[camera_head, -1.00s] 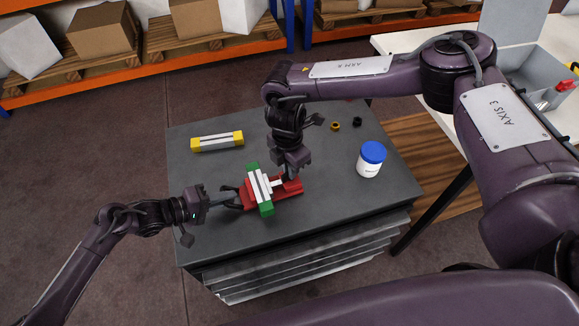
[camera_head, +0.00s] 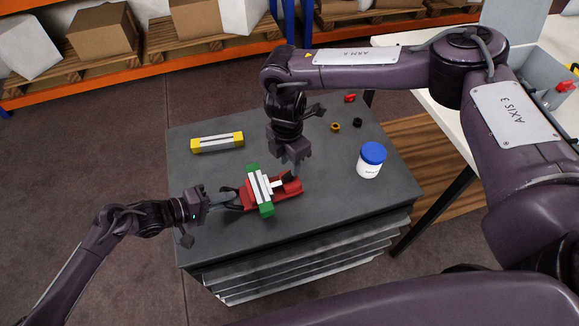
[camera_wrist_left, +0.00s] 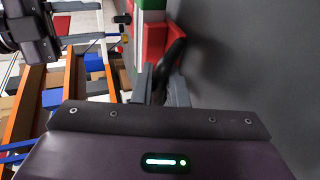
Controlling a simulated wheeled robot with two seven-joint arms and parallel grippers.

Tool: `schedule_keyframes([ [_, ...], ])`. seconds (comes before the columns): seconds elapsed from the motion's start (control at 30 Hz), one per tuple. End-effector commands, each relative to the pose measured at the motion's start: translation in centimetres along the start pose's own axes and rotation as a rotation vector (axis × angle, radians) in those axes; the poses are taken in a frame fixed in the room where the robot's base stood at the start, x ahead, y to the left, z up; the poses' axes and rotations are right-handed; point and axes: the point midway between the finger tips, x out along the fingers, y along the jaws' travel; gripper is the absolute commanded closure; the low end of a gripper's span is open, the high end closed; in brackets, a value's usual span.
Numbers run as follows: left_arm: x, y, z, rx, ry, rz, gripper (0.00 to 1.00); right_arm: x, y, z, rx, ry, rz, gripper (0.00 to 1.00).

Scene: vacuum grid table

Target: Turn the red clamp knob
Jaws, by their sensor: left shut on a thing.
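A red clamp (camera_head: 291,187) lies on the dark grey table, with a white and green block (camera_head: 259,190) set across it. Red and green parts of them also show at the top of the left wrist view (camera_wrist_left: 155,42). My left gripper (camera_head: 227,199) is at the clamp's left end, shut on its black handle (camera_wrist_left: 175,55). My right gripper (camera_head: 290,168) points down just above the clamp's right end, by a small dark part. Its finger opening is too small to make out. A small red piece (camera_head: 350,98) lies near the table's far edge.
A yellow-ended block (camera_head: 217,142) lies at the table's back left. A white jar with a blue lid (camera_head: 371,160) stands on the right. A brass ring (camera_head: 335,127) and a black ring (camera_head: 357,122) lie behind it. The table's front is clear.

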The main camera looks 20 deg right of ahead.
Motion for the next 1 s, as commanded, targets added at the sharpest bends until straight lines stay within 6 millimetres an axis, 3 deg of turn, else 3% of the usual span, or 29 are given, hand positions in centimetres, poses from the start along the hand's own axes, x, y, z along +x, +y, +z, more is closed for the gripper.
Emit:
schedule_keyframes([
  [0.2,0.0,-0.6,0.3,-0.010,-0.006,-0.010,1.00,-4.8,0.1,0.0,0.001,0.000,0.004,0.67],
  [0.4,0.0,-0.6,0.3,-0.009,-0.006,-0.010,1.00,-7.8,0.0,0.0,0.000,-0.001,0.002,0.67],
  [0.87,0.0,-0.5,0.3,-0.009,-0.005,-0.009,1.00,-8.7,0.0,0.0,-0.004,0.000,0.000,0.67],
  [1.0,0.0,-0.5,0.3,-0.009,-0.005,-0.009,1.00,-8.7,-0.1,0.0,-0.082,0.000,0.004,0.67],
])
